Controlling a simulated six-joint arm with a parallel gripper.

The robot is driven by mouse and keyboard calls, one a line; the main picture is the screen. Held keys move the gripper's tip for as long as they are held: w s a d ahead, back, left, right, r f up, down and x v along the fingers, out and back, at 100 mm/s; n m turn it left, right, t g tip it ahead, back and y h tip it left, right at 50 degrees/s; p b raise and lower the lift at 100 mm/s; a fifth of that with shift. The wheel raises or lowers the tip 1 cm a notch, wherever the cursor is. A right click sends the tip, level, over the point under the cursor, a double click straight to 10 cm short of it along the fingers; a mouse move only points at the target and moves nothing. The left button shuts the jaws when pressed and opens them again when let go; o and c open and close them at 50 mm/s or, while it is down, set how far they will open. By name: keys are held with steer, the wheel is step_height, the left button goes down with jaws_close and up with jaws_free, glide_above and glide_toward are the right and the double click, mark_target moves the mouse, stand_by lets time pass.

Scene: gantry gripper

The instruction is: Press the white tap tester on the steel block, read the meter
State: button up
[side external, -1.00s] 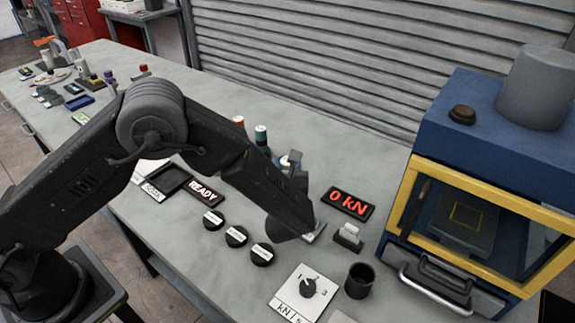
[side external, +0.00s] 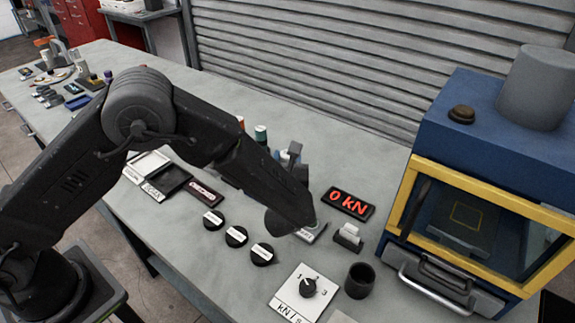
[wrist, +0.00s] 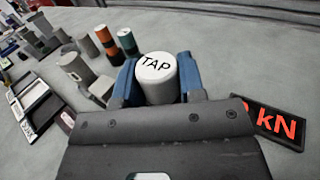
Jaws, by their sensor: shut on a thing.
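The white round tap tester (wrist: 155,66), marked TAP, sits between the two blue fingers of my gripper (wrist: 158,82) in the wrist view. The gripper is shut on it. In the side external view my dark gripper housing hides the tester. A small pale steel piece (side external: 314,234) shows at the bench beside the housing; I cannot tell whether it is the steel block or whether the tester touches it. The meter (side external: 347,204) reads 0 kN in red; its right part shows in the wrist view (wrist: 275,123).
A small grey holder (side external: 347,238) and a dark cup (side external: 359,281) stand close right of the gripper. The blue and yellow press (side external: 480,190) is further right. Three black knobs (side external: 236,237) lie left. Orange and teal cylinders (wrist: 127,42) stand behind.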

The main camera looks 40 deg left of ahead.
steer(key=shift+r, duration=2.5)
